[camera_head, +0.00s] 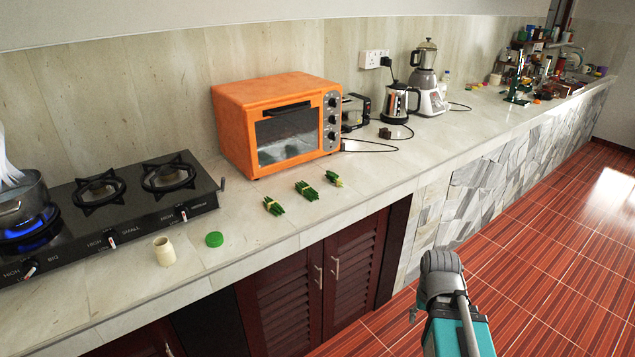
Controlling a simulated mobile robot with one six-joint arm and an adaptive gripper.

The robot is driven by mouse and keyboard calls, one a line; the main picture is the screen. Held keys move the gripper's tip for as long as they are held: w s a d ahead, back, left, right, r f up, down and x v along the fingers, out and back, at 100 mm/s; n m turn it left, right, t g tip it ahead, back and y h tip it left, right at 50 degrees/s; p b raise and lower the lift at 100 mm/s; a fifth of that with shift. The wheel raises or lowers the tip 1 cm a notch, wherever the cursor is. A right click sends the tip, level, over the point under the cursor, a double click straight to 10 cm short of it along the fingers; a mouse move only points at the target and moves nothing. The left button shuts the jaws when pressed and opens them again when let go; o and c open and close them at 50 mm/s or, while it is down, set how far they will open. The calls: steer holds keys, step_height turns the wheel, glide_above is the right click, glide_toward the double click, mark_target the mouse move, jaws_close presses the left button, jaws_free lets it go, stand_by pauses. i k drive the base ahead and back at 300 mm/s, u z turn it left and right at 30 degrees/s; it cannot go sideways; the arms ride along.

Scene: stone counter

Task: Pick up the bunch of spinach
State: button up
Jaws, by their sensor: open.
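Three small green bunches lie in a slanting row on the counter in front of the orange oven: a left bunch (273,206), a middle bunch (307,191) and a smaller right bunch (334,179). Pale bands show around the left and middle ones. They are too small to tell which is spinach. My arm shows at the lower right, over the floor and away from the counter. Only a small grey part of my gripper (413,313) shows beside it; the rest is hidden. It is open, far from the bunches, and touches nothing visible.
The orange oven (275,122) stands behind the bunches. A gas stove (122,207) with a lit burner and a pot (22,205) is at left. A cream jar (164,251) and its green lid (214,239) are near the front edge. Counter around the bunches is clear.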

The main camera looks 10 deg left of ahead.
mark_target(333, 177)
steer(key=u, duration=0.85)
steer(key=i, duration=0.5)
steer(key=u, duration=0.05)
